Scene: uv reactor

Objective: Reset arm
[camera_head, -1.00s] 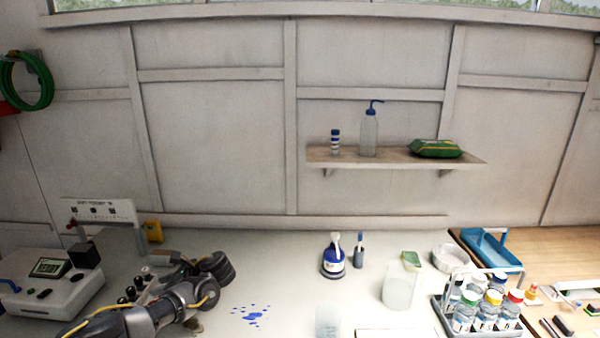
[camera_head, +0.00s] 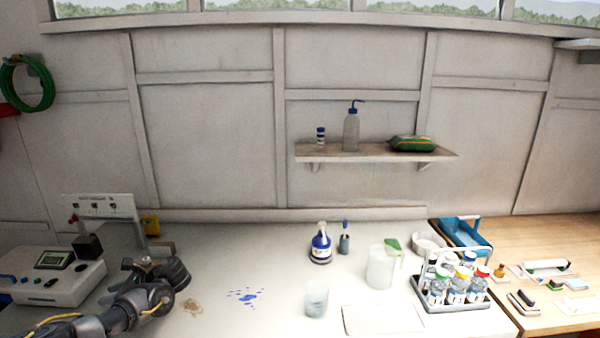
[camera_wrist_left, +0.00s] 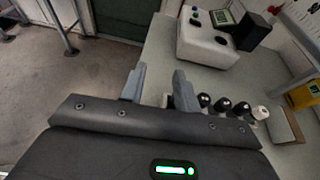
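My left arm comes in at the lower left of the head view. Its gripper (camera_head: 137,265) is above the bench, just right of the white control box (camera_head: 55,277). In the left wrist view, the two grey fingers of the left gripper (camera_wrist_left: 157,80) stand apart with nothing between them. The control box (camera_wrist_left: 208,42) is beyond them in that view. My right arm and gripper are not in view.
Several dark-capped bottles (camera_wrist_left: 222,104) stand close to the left gripper's right finger. Blue spots (camera_head: 246,295) mark the bench. A beaker (camera_head: 316,301), a jug (camera_head: 380,267) and a bottle rack (camera_head: 452,304) stand to the right.

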